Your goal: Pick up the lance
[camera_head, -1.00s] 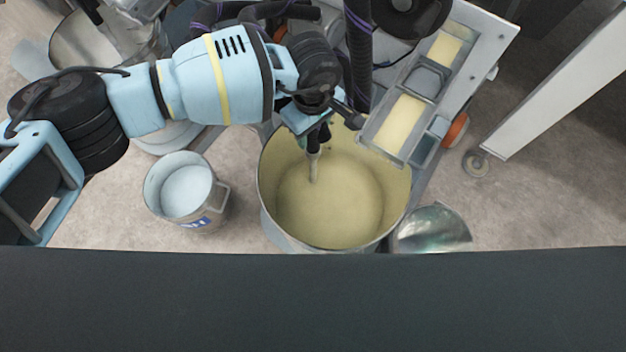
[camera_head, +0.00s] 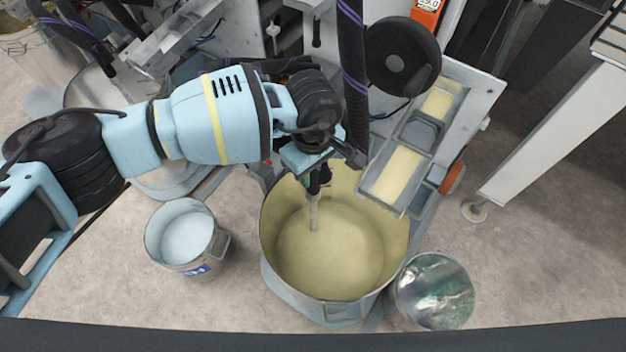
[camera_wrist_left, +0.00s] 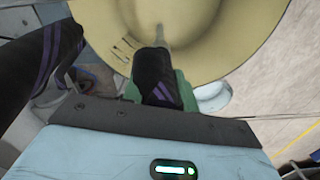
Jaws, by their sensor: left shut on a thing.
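The lance (camera_head: 313,212) is a thin grey tube with a dark upper part. It points down into the mouth of a large round vat (camera_head: 268,262) holding pale yellow material. I cannot tell whether its lower end touches the material. My left gripper (camera_head: 316,178) is above the vat near its back rim, shut on the lance's dark upper part. In the left wrist view the lance's black, purple-striped part (camera_wrist_left: 157,78) runs out from the gripper, with its grey tube (camera_wrist_left: 161,36) over the yellow material. The fingertips are mostly hidden. My right gripper is not in view.
A metal bucket of pale liquid (camera_head: 186,236) stands left of the vat. Another round metal container (camera_head: 434,292) stands at its right. A machine with yellow-filled troughs (camera_head: 392,180) and a black hose (camera_head: 354,75) are behind. Bare floor (camera_head: 545,250) lies at right.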

